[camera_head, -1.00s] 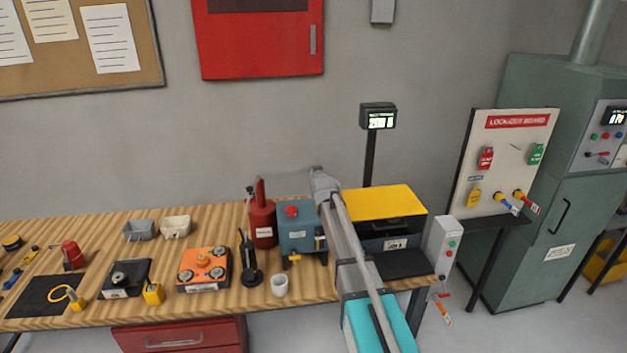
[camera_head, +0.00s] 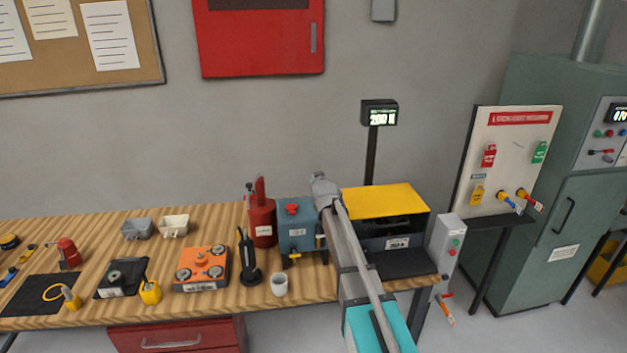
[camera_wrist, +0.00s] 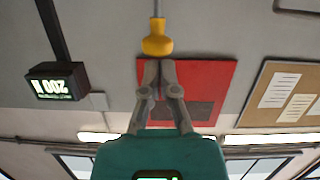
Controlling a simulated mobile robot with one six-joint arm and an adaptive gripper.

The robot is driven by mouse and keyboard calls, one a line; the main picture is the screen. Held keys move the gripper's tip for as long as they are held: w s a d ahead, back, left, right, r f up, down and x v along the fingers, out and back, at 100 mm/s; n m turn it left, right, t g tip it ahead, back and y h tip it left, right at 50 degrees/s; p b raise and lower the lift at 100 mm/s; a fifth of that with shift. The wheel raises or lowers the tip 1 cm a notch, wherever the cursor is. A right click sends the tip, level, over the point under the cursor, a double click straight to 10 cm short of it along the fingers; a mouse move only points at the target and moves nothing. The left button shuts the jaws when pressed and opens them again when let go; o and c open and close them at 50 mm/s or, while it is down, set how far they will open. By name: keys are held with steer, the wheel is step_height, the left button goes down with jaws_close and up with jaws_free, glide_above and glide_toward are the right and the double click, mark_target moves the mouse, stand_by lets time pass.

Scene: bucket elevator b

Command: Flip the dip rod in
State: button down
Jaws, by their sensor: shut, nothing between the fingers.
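In the wrist view, a yellow bulb-shaped grip (camera_wrist: 157,40) on a thin grey rod hangs at the top middle; it looks like the dip rod's handle, though I cannot be sure. My gripper (camera_wrist: 158,64) is shut and empty, its fingertips close to the grip's end in the picture. I cannot tell whether they touch. In the head view my arm crosses the right part of the bench, and I cannot make out the fingertips or the dip rod there.
The wooden bench (camera_head: 75,232) holds a red canister (camera_head: 262,222), a blue box (camera_head: 296,240), a white cup (camera_head: 279,285), an orange unit (camera_head: 203,268) and a yellow-topped machine (camera_head: 385,200). A display (camera_head: 379,113) stands behind. A lockout board (camera_head: 515,160) and green cabinet (camera_head: 560,190) are right.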

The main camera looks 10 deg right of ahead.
step_height(320, 180, down, 10)
steer(key=b, duration=1)
steer(key=shift+f, duration=0.1)
steer(key=shift+r, duration=0.25)
step_height(320, 180, up, 4)
steer(key=p, duration=0.4)
steer(key=shift+a, duration=0.1)
steer(key=p+v, duration=0.2)
steer(key=v, duration=0.8)
steer(key=shift+f, duration=0.2)
